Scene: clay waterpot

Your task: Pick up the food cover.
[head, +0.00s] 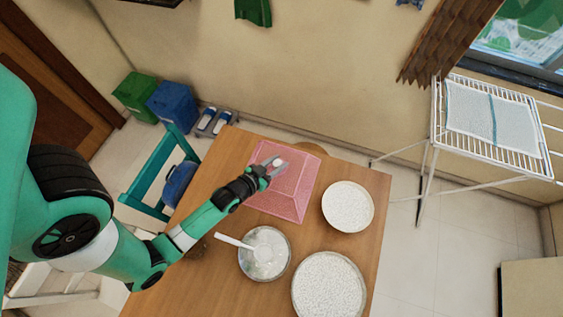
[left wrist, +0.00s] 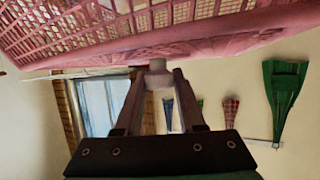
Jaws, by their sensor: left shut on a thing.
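The food cover (head: 290,192) is a pink mesh dome with a squarish rim, at the far part of the wooden table in the head view. My left gripper (head: 276,164) is at its top, shut on its small pale knob. In the left wrist view the fingertips (left wrist: 158,70) close around the knob, and the pink mesh (left wrist: 205,38) spans the top of the picture. I cannot tell from the head view whether the rim touches the table. My right gripper is not in view.
On the wooden table (head: 205,270) stand a bowl of white grains (head: 348,206), a larger one (head: 329,287), and a glass bowl with a white ladle (head: 264,254). A teal chair (head: 144,190) is at the left. A white drying rack (head: 480,150) stands at right.

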